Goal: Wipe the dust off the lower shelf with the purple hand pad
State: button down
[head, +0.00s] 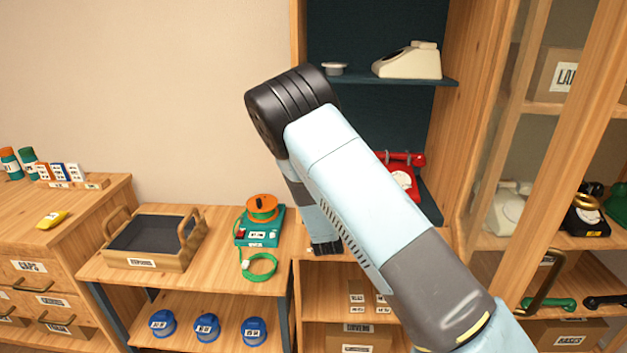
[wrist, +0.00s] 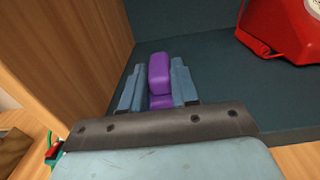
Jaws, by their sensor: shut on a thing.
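The purple hand pad (wrist: 159,73) is between the two blue-grey fingers of my gripper (wrist: 158,66), which is shut on it. In the wrist view the pad is over the dark blue lower shelf (wrist: 215,68), near its left wooden side wall. I cannot tell whether the pad touches the shelf. No dust can be made out on the visible part of the shelf. In the head view my arm hides the pad, my gripper and most of the lower shelf (head: 427,205).
A red dial phone (head: 403,178) stands on the lower shelf, also at the upper right of the wrist view (wrist: 287,30). The upper shelf (head: 355,77) above holds a cream phone (head: 407,62) and a small grey round thing (head: 334,69). Shelf between pad and phone looks clear.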

jog(key=shift+a, duration=1.95)
jog(key=shift+a+r, duration=0.15)
notch_tip(320, 180, up, 8)
jog(key=shift+f, duration=0.2)
